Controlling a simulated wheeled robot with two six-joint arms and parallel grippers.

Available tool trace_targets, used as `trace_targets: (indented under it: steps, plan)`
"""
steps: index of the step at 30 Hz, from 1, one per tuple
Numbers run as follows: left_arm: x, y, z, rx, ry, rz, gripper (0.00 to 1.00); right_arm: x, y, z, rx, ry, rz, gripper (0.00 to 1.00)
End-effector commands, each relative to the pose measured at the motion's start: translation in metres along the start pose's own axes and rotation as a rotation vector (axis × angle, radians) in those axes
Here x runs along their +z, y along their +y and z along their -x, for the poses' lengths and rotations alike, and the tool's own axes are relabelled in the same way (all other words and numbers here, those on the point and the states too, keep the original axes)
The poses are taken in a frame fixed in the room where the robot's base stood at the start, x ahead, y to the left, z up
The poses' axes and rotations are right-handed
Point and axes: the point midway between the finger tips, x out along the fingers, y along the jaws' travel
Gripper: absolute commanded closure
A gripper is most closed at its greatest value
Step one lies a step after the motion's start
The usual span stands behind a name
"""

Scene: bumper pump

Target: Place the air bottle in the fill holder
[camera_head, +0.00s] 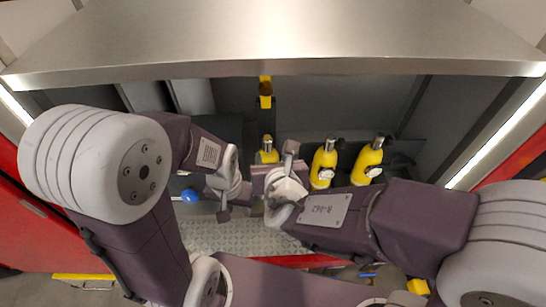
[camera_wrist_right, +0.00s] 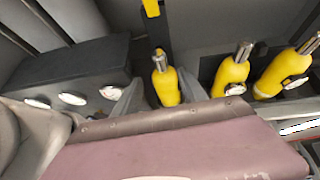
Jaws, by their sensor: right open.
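Three yellow air bottles with metal necks stand in a row at the back: a left one (camera_head: 267,156), a middle one (camera_head: 322,166) and a right one (camera_head: 368,161). They also show in the right wrist view as left (camera_wrist_right: 165,82), middle (camera_wrist_right: 229,76) and right (camera_wrist_right: 277,74). My right gripper (camera_head: 276,168) is open just in front of the left bottle. In the right wrist view its grey fingers show on either side of that bottle; contact is not clear. My left gripper (camera_head: 227,188) is left of the right one, and its jaw opening is unclear. I cannot identify the fill holder.
A yellow and black upright part (camera_head: 265,92) is on the back wall. A dark box (camera_wrist_right: 75,75) with white discs stands left of the bottles. A blue knob (camera_head: 190,196) is beside my left gripper. A metal overhang (camera_head: 280,40) spans the top.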

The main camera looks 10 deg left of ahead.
Motion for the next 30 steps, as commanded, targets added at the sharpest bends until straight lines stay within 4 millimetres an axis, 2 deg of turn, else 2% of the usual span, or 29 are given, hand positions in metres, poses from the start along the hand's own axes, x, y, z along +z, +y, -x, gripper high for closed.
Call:
trace_targets:
  steps: [11, 13, 14, 17, 18, 20, 21, 24, 27, 28, 29, 30]
  plan:
    - [0.000, 0.000, 0.000, 0.000, 0.000, 0.000, 0.64, -0.001, -0.002, 0.001, -0.005, 0.003, -0.008, 0.50]
    - [0.000, 0.000, 0.000, 0.000, 0.000, 0.000, 0.64, -0.006, -0.020, -0.003, -0.055, 0.030, -0.088, 0.50]
    - [0.000, 0.000, 0.000, 0.000, 0.000, 0.000, 0.64, -0.012, -0.036, -0.005, -0.099, 0.053, -0.161, 0.50]
    - [0.000, 0.000, 0.000, 0.000, 0.000, 0.000, 0.64, -0.052, -0.122, -0.004, -0.370, 0.154, -0.625, 0.50]
    - [0.000, 0.000, 0.000, 0.000, 0.000, 0.000, 0.64, -0.076, -0.158, 0.004, -0.512, 0.183, -0.882, 0.50]
    - [0.000, 0.000, 0.000, 0.000, 0.000, 0.000, 0.64, -0.114, -0.197, 0.023, -0.728, 0.192, -1.288, 0.50]
    - [0.000, 0.000, 0.000, 0.000, 0.000, 0.000, 0.64, -0.137, -0.214, 0.037, -0.867, 0.175, -1.556, 0.50]
    - [0.000, 0.000, 0.000, 0.000, 0.000, 0.000, 0.64, -0.179, -0.231, 0.065, -1.171, 0.059, -2.178, 0.50]
    - [0.000, 0.000, 0.000, 0.000, 0.000, 0.000, 0.64, -0.199, -0.232, 0.078, -1.383, -0.116, -2.659, 0.50]
    - [0.000, 0.000, 0.000, 0.000, 0.000, 0.000, 0.64, -0.201, -0.232, 0.080, -1.428, -0.167, -2.769, 0.50]
    - [0.000, 0.000, 0.000, 0.000, 0.000, 0.000, 0.64, -0.203, -0.232, 0.081, 1.390, 0.204, 2.721, 0.50]
    - [0.000, 0.000, 0.000, 0.000, 0.000, 0.000, 0.64, -0.204, -0.232, 0.082, 1.331, 0.239, 2.629, 0.50]
